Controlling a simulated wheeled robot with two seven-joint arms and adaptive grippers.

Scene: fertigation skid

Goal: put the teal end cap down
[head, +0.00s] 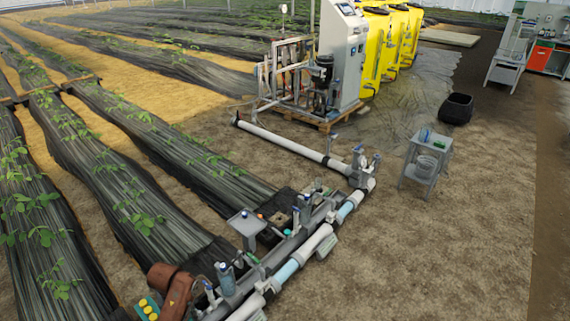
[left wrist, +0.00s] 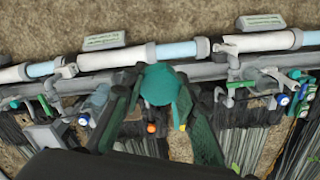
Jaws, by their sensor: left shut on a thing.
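The teal end cap (left wrist: 159,84) is in the left wrist view, a rounded teal piece between the fingers of my left gripper (left wrist: 160,93). The gripper is shut on it, with a dark finger on each side. The cap appears in front of the grey-and-white pipe run; I cannot tell whether it touches anything below. In the head view I cannot make out the held cap or the left gripper clearly. My right gripper is in neither view.
A pipe run (head: 317,240) with valves crosses the lower middle of the head view, beside a small grey tray (head: 246,222). A grey cart (head: 426,163), black bin (head: 457,108) and yellow tanks (head: 375,45) stand farther back. Bare soil (head: 430,260) lies open at right.

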